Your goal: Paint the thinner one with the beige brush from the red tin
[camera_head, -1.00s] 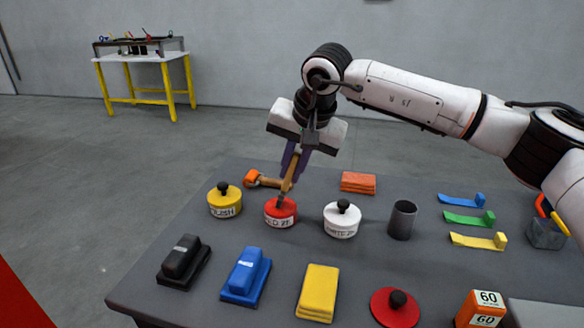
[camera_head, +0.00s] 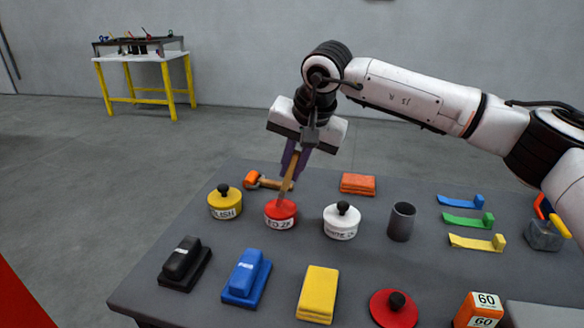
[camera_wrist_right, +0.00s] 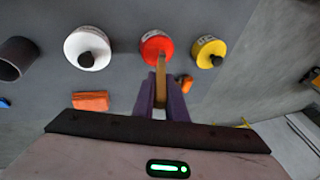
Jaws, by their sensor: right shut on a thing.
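My right gripper (camera_head: 291,168) has purple fingers and is shut on the beige brush (camera_head: 286,186). The brush points down, slightly tilted, with its lower end at the top of the red tin (camera_head: 280,220). The bristles are not clearly visible, and I cannot tell how deep they sit. In the right wrist view, the brush (camera_wrist_right: 160,88) runs between the gripper fingers (camera_wrist_right: 161,90) to the red tin (camera_wrist_right: 150,47). My left gripper is not in view. No nosecone is in view.
The yellow tin (camera_head: 225,207) and the white tin (camera_head: 341,226) flank the red tin. An orange-headed tool (camera_head: 253,178) lies behind. A dark cup (camera_head: 401,221), sanding blocks (camera_head: 246,277), a yellow cloth stack (camera_head: 318,293) and a red lid (camera_head: 385,308) crowd the grey table (camera_head: 215,262).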

